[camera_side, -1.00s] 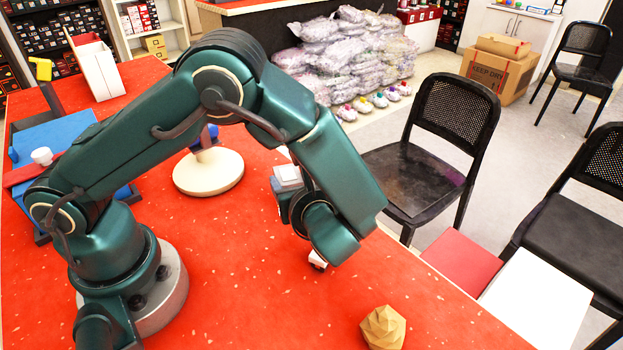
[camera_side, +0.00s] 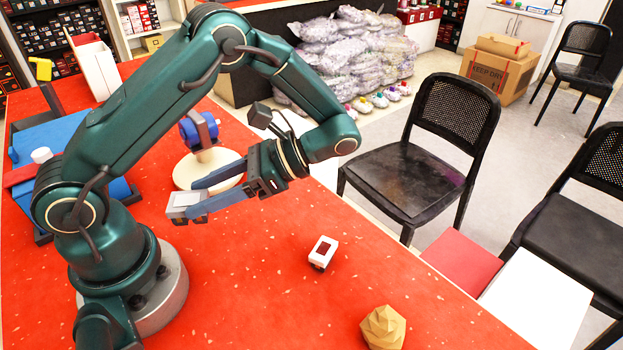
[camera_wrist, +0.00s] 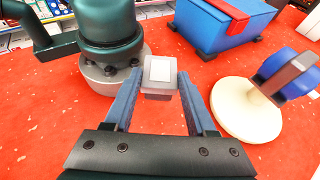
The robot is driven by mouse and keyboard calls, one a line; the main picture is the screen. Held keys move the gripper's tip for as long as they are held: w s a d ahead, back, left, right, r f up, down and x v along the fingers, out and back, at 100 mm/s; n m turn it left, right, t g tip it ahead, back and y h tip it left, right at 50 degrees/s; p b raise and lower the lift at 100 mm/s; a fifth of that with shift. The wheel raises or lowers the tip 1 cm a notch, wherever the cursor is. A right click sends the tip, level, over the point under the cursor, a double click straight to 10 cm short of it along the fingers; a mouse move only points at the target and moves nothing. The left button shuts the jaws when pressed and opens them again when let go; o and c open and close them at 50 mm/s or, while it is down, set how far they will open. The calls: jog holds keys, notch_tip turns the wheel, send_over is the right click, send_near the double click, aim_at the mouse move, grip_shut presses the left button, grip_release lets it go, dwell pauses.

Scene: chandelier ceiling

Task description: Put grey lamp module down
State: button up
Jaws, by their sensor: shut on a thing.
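My gripper (camera_side: 189,202) is shut on the grey lamp module (camera_side: 184,200), a small grey block with a pale square face. In the side view the gripper points left and holds the module in front of the round cream stand. In the wrist view the module (camera_wrist: 160,76) sits between the tips of the two blue fingers, with its pale face showing. The red table (camera_side: 250,290) is below; I cannot tell the exact height of the module above it.
The cream stand (camera_side: 182,172) with a blue round part (camera_side: 203,130) is close behind my gripper. A small white and red module (camera_side: 322,252) and a faceted tan object (camera_side: 383,327) lie towards the front. A blue box (camera_side: 50,135) stands at left. The front middle table is clear.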

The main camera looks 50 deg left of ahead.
jog(key=w+d+r+n+t+h, duration=0.1)
jog(key=d+r+n+t+h, duration=0.15)
jog(key=n+h, duration=0.75)
jog(key=d+r+n+t+h, duration=0.2)
jog(key=d+n+t+h, duration=0.15)
jog(key=n+h, duration=0.65)
jog(key=x, duration=0.4)
jog(key=f+x, duration=0.1)
jog(key=x, duration=0.3)
jog(key=w+f+x, duration=0.1)
jog(key=x, duration=0.3)
jog(key=shift+a+f, duration=0.2)
jog(key=shift+a, duration=0.15)
jog(key=shift+f, duration=1.95)
jog(key=o, duration=1.3)
jog(key=shift+f, duration=0.1)
jog(key=shift+o, duration=0.2)
